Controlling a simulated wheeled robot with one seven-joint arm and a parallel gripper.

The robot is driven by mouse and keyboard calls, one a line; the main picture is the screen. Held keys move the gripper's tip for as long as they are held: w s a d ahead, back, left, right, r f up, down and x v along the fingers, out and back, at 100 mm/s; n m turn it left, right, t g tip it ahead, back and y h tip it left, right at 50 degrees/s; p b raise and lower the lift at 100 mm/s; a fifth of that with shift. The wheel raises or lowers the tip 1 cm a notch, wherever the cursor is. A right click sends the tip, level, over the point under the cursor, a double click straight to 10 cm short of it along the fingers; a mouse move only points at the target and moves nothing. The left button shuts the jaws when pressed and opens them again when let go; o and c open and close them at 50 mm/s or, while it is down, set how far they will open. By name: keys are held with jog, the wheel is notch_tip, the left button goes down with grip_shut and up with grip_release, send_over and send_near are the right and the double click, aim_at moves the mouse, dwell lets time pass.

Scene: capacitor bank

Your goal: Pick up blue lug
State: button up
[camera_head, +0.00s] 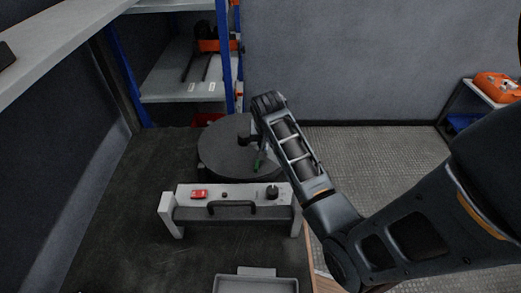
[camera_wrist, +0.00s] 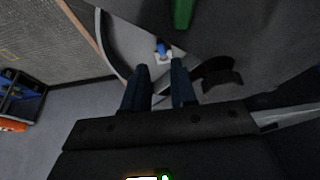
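The blue lug (camera_wrist: 163,47) is a small blue piece on a pale base, just beyond and between my fingertips in the wrist view. My gripper (camera_wrist: 159,68) is open, with a clear gap between its two dark fingers, and holds nothing. I cannot tell how far it is from the lug. In the head view my arm reaches over a round dark disc (camera_head: 220,158). I cannot make out the lug there.
A grey panel (camera_head: 180,213) with a red switch (camera_head: 199,193) and black handle stands in front of the disc. A blue-framed shelf (camera_head: 185,97) stands behind. A tray (camera_head: 256,284) is at the front.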

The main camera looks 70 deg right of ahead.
jog(key=x, duration=0.5)
jog(key=shift+w+d+f+p, duration=0.2)
jog(key=shift+w+p, duration=0.05)
jog(key=shift+p, duration=0.05)
grip_shut()
